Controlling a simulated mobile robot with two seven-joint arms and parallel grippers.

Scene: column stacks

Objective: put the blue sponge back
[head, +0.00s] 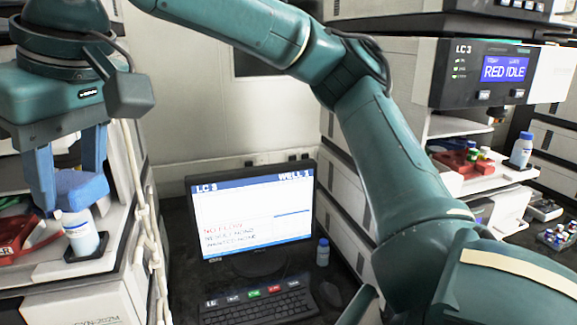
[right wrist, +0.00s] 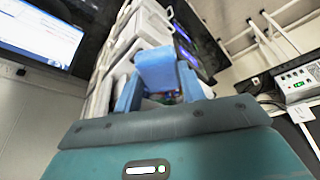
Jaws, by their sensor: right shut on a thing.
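The blue sponge (head: 82,190) is at the left of the head view, between the blue fingers of my right gripper (head: 70,182). My right arm reaches across the picture from the right, and its gripper points down, shut on the sponge. In the right wrist view the sponge (right wrist: 158,72) shows between the two fingers (right wrist: 160,88). It is held close above and behind a white bottle with a blue label (head: 80,232); I cannot tell whether they touch. My left gripper is not in view.
The bottle stands on a dark holder (head: 88,250) on the left stack's shelf, beside a red tray (head: 22,238). A pale tube (head: 135,190) hangs along that stack. A monitor (head: 252,215), keyboard (head: 258,303) and small bottle (head: 323,252) are on the bench. The right stack's display (head: 504,69) reads RED IDLE.

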